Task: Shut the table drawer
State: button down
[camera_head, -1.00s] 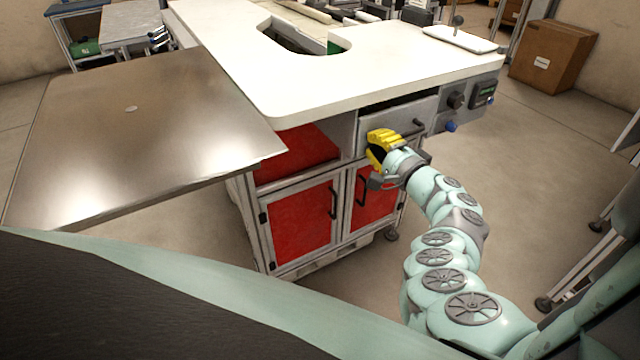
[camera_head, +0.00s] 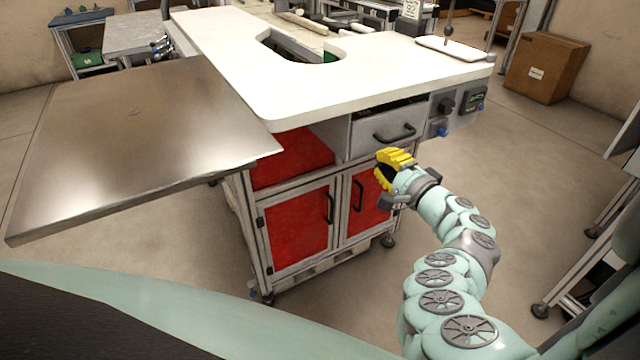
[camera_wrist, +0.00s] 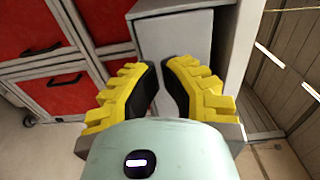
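The table's drawer (camera_head: 372,136) is a grey front with a dark bar handle (camera_head: 395,133), under the white tabletop's right part. A dark gap shows above its front, so it looks pulled out a little. My gripper (camera_head: 381,165) has yellow fingers with black pads and is just below the drawer front, beside the right red door. In the wrist view its fingers (camera_wrist: 160,64) are slightly apart with nothing between them. A grey panel that looks like the drawer (camera_wrist: 172,36) lies beyond the tips. I cannot tell whether they touch it.
Red cabinet doors (camera_head: 300,228) with dark handles are below the drawer. A control panel (camera_head: 458,106) with knobs is right of it. A metal side table (camera_head: 130,140) stands at left. A cardboard box (camera_head: 545,65) is on the floor behind.

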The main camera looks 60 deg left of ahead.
jog(key=d, duration=0.8)
jog(key=shift+s+d+r, duration=0.15)
jog(key=shift+s+d, duration=0.05)
jog(key=shift+s, duration=0.05)
